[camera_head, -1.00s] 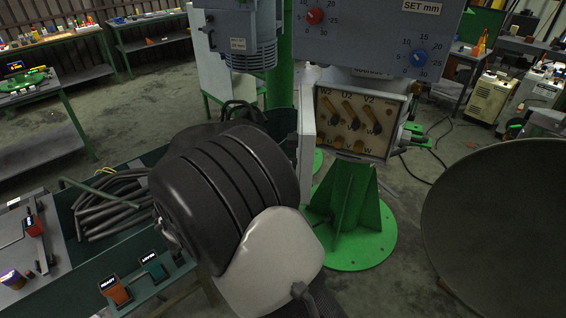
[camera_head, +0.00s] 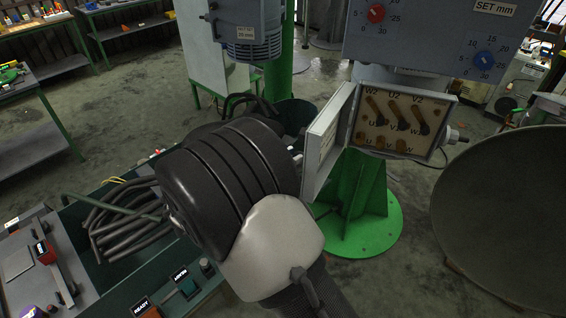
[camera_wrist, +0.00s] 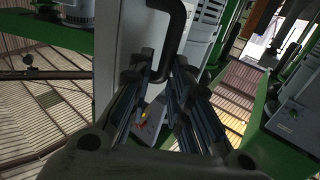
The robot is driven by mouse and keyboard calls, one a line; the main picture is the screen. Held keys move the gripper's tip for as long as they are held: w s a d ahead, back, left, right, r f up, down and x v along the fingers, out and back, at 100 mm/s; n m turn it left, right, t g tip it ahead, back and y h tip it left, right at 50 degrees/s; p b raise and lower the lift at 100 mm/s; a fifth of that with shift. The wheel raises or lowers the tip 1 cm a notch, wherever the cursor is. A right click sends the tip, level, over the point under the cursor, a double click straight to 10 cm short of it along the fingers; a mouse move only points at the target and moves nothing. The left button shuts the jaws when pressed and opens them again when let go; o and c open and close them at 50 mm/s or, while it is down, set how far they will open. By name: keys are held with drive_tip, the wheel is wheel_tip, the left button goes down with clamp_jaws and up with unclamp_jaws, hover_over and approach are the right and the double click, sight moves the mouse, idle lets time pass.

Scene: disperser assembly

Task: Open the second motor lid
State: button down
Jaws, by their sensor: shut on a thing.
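The motor's terminal box (camera_head: 400,122) shows in the head view on the green stand, its tan terminal board with labels such as W2, U2 and V2 exposed. Its grey lid (camera_head: 322,148) stands open at the left side of the box, its inner face partly in view. My gripper (camera_wrist: 160,66) is shut on the black handle (camera_wrist: 174,30) of the lid, whose pale outer face (camera_wrist: 122,42) also shows in the wrist view. In the head view my arm hides most of the gripper and the handle.
A grey control panel (camera_head: 440,35) with red and blue dials is above the box. A large dark round dish (camera_head: 510,210) stands at the right. A green bench (camera_head: 95,285) with grey hoses is at the lower left. A motor (camera_head: 250,35) hangs at the upper left.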

drive_tip(key=shift+w+d+r, duration=0.2)
drive_tip(key=shift+d+r, duration=0.25)
drive_tip(key=shift+d, duration=0.05)
drive_tip(key=c, duration=1.9)
unclamp_jaws()
drive_tip(key=o, duration=0.3)
drive_tip(key=shift+w+d, duration=0.3)
drive_tip(key=shift+d, duration=0.1)
drive_tip(key=shift+f, duration=0.1)
drive_tip(key=shift+a, duration=0.1)
drive_tip(key=v, duration=1.2)
drive_tip(key=shift+f, duration=0.25)
drive_tip(key=shift+s+a, duration=0.1)
drive_tip(key=shift+s, duration=0.05)
